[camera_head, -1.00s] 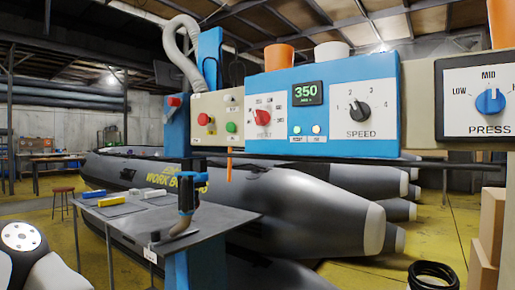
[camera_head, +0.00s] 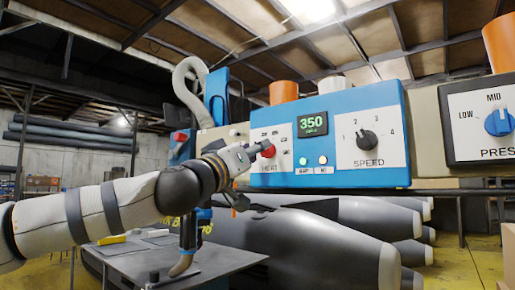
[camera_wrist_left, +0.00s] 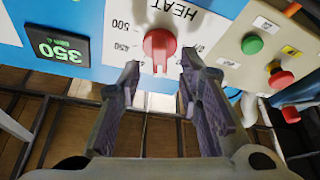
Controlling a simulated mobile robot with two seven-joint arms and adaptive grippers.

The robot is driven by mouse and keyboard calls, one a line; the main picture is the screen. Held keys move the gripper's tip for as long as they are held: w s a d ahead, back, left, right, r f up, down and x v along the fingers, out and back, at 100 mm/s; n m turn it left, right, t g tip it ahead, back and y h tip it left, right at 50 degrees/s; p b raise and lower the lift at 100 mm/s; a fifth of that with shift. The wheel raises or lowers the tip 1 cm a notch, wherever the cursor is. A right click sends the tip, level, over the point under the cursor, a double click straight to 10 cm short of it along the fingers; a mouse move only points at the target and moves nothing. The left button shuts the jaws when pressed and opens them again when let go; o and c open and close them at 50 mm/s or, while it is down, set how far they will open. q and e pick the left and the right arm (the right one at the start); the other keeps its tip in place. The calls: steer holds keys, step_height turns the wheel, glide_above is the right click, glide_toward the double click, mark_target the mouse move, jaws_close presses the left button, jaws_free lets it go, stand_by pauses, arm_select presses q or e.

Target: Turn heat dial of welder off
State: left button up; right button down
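The welder is a blue panel (camera_head: 345,98) with a green display reading 350. Its red heat dial (camera_head: 268,150) sits above the HEAT label, and my left gripper (camera_head: 256,152) is right beside it, partly covering the dial's white plate. In the left wrist view the red dial (camera_wrist_left: 160,43) appears upside down, near 500 and 450 marks. My left gripper (camera_wrist_left: 160,65) is open there, with one fingertip to each side just below the dial. I cannot tell whether they touch it. My right gripper is not in view.
The black speed dial (camera_head: 367,140) is right of the heat dial, and a blue pressure dial (camera_head: 499,122) is farther right. A box with green and red buttons (camera_wrist_left: 252,44) is beside the heat panel. A grey table (camera_head: 215,262) stands below my left arm.

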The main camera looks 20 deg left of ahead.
arm_select(q)
steer(key=shift+x, duration=0.9)
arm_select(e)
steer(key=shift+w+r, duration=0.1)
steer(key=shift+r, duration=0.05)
arm_select(q)
jaws_close()
